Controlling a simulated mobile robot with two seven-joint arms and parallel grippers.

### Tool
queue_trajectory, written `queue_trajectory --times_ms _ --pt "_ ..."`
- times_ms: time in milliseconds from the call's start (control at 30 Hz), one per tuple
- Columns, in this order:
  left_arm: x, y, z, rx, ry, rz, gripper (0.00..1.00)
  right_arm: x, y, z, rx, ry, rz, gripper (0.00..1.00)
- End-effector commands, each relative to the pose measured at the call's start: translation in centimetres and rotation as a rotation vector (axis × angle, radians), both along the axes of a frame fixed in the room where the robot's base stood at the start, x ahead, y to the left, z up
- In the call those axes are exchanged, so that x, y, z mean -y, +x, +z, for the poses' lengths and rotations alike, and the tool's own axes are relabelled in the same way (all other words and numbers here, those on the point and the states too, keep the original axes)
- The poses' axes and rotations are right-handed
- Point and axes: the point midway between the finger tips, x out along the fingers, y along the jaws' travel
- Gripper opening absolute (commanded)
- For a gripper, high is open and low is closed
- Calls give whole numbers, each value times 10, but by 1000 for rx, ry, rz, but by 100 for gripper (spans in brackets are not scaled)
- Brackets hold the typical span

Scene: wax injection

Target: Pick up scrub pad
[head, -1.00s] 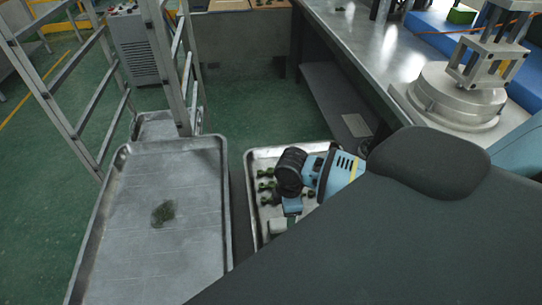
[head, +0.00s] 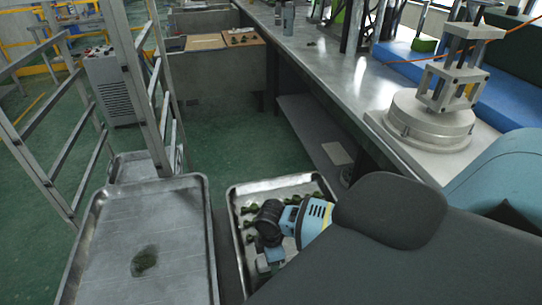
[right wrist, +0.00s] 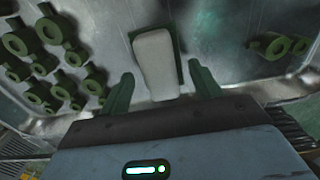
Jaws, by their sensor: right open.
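In the right wrist view, a pale whitish pad with a dark green edge (right wrist: 155,62), which looks like the scrub pad, lies in a metal tray (right wrist: 225,100). My right gripper (right wrist: 160,87) is open, with one green finger on each side of the pad's near end. I cannot tell whether the fingers touch it. In the head view, my right gripper (head: 270,256) is over the near left part of the right-hand metal tray (head: 235,238). The pad is hard to make out there. My left gripper is not in view.
Several green ring-shaped parts (right wrist: 50,50) lie left of the pad, others at right. Another metal tray (head: 112,210) with a dark green patch (head: 144,261) is at left, near a metal rack (head: 150,95). A metal worktop (head: 345,95) with a round machine (head: 430,118) is at right.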

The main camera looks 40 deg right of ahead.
Motion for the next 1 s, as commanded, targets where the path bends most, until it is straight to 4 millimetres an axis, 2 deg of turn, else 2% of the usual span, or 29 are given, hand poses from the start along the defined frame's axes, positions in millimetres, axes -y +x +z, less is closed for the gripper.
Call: queue_trajectory --times_ms 33,133,433,800,1000 --pt "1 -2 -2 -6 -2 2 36 0 -1 -8 -4 0 0 64" --pt "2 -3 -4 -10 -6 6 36 1 -1 -17 -3 -1 0 64" --pt "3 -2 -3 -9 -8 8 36 1 0 -19 1 0 1 62" --pt "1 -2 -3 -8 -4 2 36 1 0 -19 2 -1 1 15" --pt "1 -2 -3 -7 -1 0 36 1 0 -18 2 -1 1 15"
